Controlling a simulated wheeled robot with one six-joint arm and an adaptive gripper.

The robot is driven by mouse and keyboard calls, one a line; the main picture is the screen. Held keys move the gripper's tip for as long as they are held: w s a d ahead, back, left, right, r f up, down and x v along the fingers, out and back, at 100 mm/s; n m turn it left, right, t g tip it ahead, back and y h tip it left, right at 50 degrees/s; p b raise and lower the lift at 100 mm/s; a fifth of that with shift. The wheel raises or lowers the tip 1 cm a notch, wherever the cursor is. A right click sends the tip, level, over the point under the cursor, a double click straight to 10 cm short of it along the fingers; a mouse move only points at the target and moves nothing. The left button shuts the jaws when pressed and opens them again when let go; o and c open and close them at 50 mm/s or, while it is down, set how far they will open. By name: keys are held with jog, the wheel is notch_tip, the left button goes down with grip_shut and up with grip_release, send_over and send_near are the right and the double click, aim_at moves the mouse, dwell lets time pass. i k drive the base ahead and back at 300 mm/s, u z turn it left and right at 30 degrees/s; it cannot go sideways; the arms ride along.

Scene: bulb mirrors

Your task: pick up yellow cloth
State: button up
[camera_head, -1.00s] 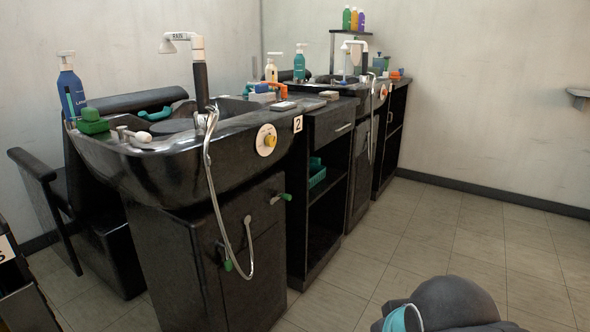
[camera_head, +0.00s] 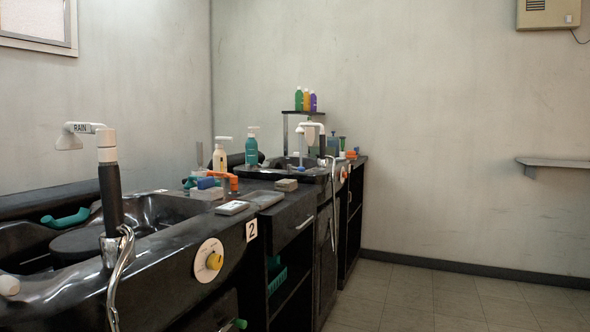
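I cannot make out a yellow cloth in the head view. The clearly yellow thing nearby is a round knob (camera_head: 214,261) on a white disc on the front of the near black wash basin. A yellow-orange bottle (camera_head: 306,101) stands between a green and a purple one on the small high shelf. My gripper is not in view.
The near black basin (camera_head: 75,285) carries a shower head (camera_head: 80,128). The counter (camera_head: 285,203) holds a teal pump bottle (camera_head: 251,147), a cream pump bottle (camera_head: 220,156) and small boxes. Floor (camera_head: 430,300) at right is clear. A wall shelf (camera_head: 560,162) juts out at right.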

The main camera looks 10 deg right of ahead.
aim_at(286, 186)
jog(key=z, duration=1.3)
jog(key=i, duration=1.85)
jog(key=u, duration=1.75)
